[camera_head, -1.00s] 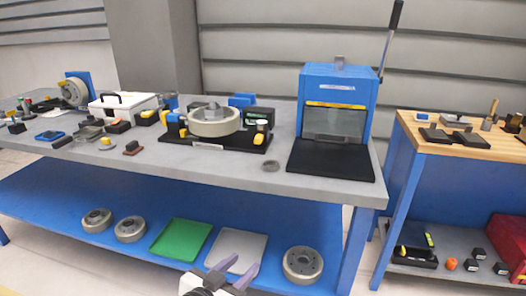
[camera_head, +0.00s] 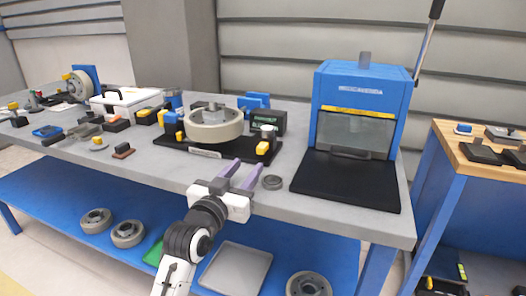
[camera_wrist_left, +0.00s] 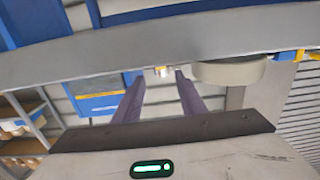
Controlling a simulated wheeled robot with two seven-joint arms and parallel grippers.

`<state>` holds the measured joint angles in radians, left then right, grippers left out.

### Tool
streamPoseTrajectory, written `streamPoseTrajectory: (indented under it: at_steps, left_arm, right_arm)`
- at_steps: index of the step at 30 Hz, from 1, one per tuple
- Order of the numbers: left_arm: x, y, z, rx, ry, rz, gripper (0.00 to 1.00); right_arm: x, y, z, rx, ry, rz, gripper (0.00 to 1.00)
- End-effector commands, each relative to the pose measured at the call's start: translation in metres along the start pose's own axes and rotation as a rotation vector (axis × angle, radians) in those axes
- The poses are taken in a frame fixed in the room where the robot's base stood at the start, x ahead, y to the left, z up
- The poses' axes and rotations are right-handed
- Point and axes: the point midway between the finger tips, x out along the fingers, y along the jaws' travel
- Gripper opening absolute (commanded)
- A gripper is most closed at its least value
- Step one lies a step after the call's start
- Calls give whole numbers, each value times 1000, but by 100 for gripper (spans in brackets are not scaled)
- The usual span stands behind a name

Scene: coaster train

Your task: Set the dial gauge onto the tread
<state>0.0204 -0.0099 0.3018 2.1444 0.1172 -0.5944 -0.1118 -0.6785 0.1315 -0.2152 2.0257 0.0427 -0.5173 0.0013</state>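The wheel (camera_head: 214,127), with its pale tread as the outer rim, lies flat on a black fixture plate (camera_head: 176,152) on the grey bench. What looks like the dial gauge (camera_head: 267,133), a small dark piece with a pale round top and yellow part, stands at the plate's right end, apart from the tread. My left gripper (camera_head: 246,166) is open and empty, in front of the plate, fingers pointing towards the bench. My right gripper is out of view.
A blue press (camera_head: 362,105) with a black base stands to the right. Small tools crowd the bench's left half. The lower shelf (camera_head: 60,205) holds wheels and trays.

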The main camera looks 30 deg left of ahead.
Motion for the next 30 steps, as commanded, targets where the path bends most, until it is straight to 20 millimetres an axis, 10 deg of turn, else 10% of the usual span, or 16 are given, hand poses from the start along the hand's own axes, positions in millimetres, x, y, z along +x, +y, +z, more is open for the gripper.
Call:
streamPoseTrajectory:
  at_steps: [15, 26, 30]
  left_arm:
    - [82, 0, 0, 1, 1, 0, 38]
    - [88, 0, 0, 1, 0, 0, 38]
    - [87, 0, 0, 1, 0, 0, 16]
  right_arm:
    - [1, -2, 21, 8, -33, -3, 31]
    - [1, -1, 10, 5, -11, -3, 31]
    - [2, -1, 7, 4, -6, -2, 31]
